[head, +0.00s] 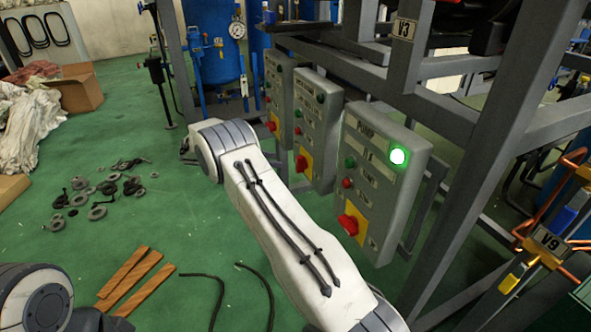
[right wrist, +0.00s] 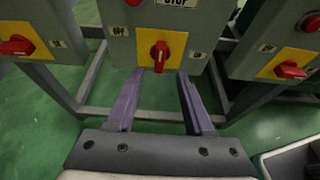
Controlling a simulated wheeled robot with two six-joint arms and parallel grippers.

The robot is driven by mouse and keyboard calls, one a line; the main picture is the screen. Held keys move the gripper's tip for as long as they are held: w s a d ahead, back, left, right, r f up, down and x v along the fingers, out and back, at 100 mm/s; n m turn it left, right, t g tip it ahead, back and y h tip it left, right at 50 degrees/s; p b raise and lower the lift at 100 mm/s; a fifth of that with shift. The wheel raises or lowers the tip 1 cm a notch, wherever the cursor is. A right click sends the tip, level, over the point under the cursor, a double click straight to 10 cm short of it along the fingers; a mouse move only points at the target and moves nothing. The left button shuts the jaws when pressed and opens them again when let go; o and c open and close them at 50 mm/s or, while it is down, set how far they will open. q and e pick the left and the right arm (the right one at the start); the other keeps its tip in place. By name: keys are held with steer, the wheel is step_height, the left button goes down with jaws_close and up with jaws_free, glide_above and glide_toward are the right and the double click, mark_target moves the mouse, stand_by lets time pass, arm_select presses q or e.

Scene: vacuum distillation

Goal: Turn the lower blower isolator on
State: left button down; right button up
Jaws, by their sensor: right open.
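Three grey control boxes hang in a row on the frame. The middle box (head: 316,120) has a red rotary switch (head: 301,163) on a yellow plate; its label is too small to read. In the right wrist view, a red switch (right wrist: 160,56) on a yellow plate is straight ahead, its handle roughly upright. My right gripper (right wrist: 160,74) is open and empty, its two purple fingers either side of and below that switch, with no clear contact. My left gripper is out of view.
The near box, labelled PUMP (head: 385,165), has a lit green lamp and its own red switch (head: 350,223). The far box (head: 279,95) stands beyond. In the wrist view, neighbouring switches flank left (right wrist: 17,46) and right (right wrist: 289,70). Wooden strips (head: 130,278) lie on the floor.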

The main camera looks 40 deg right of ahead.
mark_target(297, 163)
steer(key=b+x, duration=0.2)
steer(key=x, duration=0.7)
jaws_close()
